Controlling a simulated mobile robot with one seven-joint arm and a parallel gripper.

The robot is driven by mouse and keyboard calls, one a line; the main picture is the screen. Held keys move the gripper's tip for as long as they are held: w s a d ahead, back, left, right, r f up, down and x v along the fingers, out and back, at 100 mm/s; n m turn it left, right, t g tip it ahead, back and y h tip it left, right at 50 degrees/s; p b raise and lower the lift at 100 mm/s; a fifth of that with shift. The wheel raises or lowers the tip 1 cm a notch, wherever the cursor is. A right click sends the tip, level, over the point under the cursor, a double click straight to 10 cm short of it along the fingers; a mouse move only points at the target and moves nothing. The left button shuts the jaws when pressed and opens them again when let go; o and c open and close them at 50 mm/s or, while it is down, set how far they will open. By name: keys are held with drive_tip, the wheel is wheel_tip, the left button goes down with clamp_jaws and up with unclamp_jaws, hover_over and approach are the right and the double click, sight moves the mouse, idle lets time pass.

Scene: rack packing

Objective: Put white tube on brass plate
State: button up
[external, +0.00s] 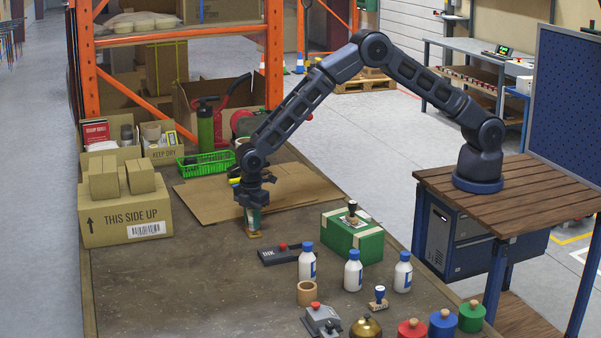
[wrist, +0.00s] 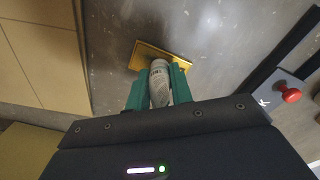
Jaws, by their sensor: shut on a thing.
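My gripper (external: 253,221) points down over the table in the external view. Its teal fingers are shut on the white tube, which shows between them in the wrist view (wrist: 160,82). In the external view the fingers mostly hide the tube. The brass plate (external: 254,235) lies on the table right under the fingertips. In the wrist view the plate (wrist: 177,60) extends to both sides of the tube's far end. The tube's lower end is over the plate; I cannot tell whether it touches it.
A cardboard sheet (external: 215,194) lies behind my gripper. White bottles (external: 307,262) and a wooden ring (external: 307,293) stand in front right. The front-left table is clear.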

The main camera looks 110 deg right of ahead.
drive_tip(key=shift+f, duration=0.15)
drive_tip(key=o, duration=0.9)
drive_tip(key=shift+o, duration=0.2)
